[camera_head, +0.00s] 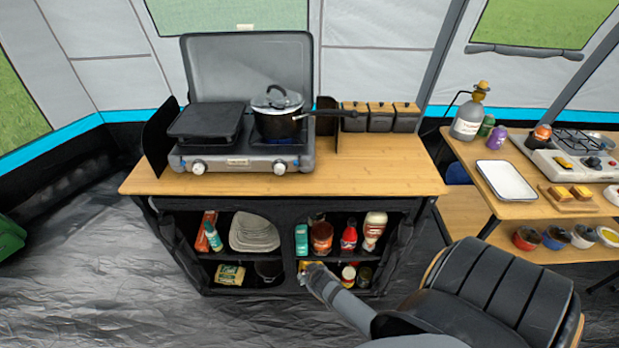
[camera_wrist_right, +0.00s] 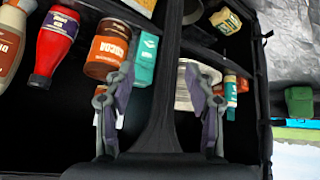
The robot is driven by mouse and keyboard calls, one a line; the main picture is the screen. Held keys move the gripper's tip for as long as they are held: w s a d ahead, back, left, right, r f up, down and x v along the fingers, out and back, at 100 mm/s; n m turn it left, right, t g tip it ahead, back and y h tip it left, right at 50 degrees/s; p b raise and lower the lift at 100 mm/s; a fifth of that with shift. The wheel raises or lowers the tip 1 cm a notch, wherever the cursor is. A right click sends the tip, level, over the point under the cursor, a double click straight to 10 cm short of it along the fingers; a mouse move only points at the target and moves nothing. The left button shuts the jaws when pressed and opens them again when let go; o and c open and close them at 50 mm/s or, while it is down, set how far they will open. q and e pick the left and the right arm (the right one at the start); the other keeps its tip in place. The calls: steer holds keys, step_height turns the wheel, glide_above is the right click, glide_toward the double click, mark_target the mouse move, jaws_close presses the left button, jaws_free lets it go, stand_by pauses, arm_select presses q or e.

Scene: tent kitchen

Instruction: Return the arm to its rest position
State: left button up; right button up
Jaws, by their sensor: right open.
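My right arm reaches in from the lower right of the head view. Its gripper (camera_head: 313,278) is low in front of the black cabinet (camera_head: 225,203), near the middle divider of its shelves. In the right wrist view the two fingers of the gripper (camera_wrist_right: 162,105) are spread apart with nothing held between them. The black divider post (camera_wrist_right: 170,70) shows beyond them, in the gap; whether the fingers touch it I cannot tell. My left gripper is not in view.
The shelves hold a cocoa tin (camera_head: 321,237), a red bottle (camera_head: 349,238), stacked plates (camera_head: 254,232) and a yellow pack (camera_head: 230,274). A stove (camera_head: 240,158) with a pot (camera_head: 277,121) stands on top. A side table (camera_head: 510,207) is at the right.

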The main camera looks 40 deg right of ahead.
steer(key=s+a+f+n+g, duration=0.1)
steer(key=s+f+g, duration=0.1)
steer(key=s+f, duration=0.5)
steer(key=s+a+f+g+y, duration=0.1)
steer(key=s+f, duration=0.6)
steer(key=s, duration=0.7)
steer(key=s+a+f+n+g+y, duration=0.1)
steer(key=s+a+f+g, duration=0.1)
steer(key=s+f, duration=0.4)
steer(key=s, duration=0.5)
steer(key=shift+f+n+g, duration=0.3)
steer(key=shift+f, duration=0.1)
